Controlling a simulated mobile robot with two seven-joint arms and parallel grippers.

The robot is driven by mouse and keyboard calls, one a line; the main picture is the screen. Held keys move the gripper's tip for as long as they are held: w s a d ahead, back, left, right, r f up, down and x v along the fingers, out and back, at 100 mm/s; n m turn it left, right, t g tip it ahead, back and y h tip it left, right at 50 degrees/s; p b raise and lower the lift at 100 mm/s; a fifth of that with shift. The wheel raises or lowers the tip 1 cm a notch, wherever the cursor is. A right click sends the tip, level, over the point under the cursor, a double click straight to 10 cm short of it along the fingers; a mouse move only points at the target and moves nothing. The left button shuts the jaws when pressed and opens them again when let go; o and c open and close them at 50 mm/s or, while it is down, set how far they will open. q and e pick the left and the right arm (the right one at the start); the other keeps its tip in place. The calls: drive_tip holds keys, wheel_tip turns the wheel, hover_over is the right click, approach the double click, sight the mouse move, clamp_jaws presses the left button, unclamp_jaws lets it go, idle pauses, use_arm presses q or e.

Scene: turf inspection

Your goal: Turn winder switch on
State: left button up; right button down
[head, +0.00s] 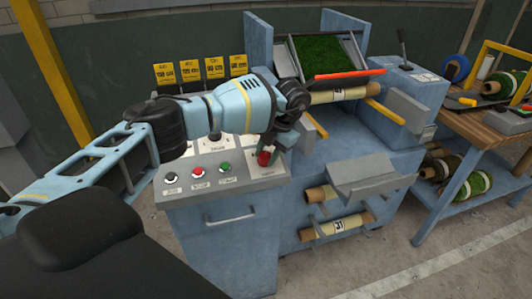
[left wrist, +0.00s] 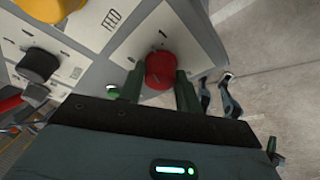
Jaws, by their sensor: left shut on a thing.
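A red knob (head: 264,158) stands on the right part of the sloped control panel (head: 190,163). My left gripper (head: 272,150) reaches over the panel from the left and is shut on this knob. In the left wrist view the round red knob (left wrist: 160,70) sits between the two green fingers, over a white label plate (left wrist: 150,40) with a mark like "1" above it. The gripper and wrist cover part of the panel in the head view. I cannot read the knob's pointer direction clearly. My right gripper is not in view.
Black, red and green buttons (head: 225,168) line the panel's front. A black knob (left wrist: 38,65) is near the held one. Yellow cards (head: 190,70) stand behind. The machine's turf tray (head: 318,52) and rolls are right, beside a wooden bench (head: 485,122).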

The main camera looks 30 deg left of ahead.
use_arm(q)
drive_tip(key=shift+d+m+y, duration=0.1)
drive_tip(key=shift+m+y, duration=0.5)
drive_tip(key=shift+m, duration=1.4)
drive_tip(key=o, duration=1)
drive_tip(key=shift+c, duration=0.2)
drive_tip(key=s+v, duration=0.1)
drive_tip(key=v, duration=0.6)
drive_tip(key=shift+w+d+r, duration=0.25)
drive_tip(key=shift+w+r, duration=0.05)
drive_tip(key=shift+w, duration=0.1)
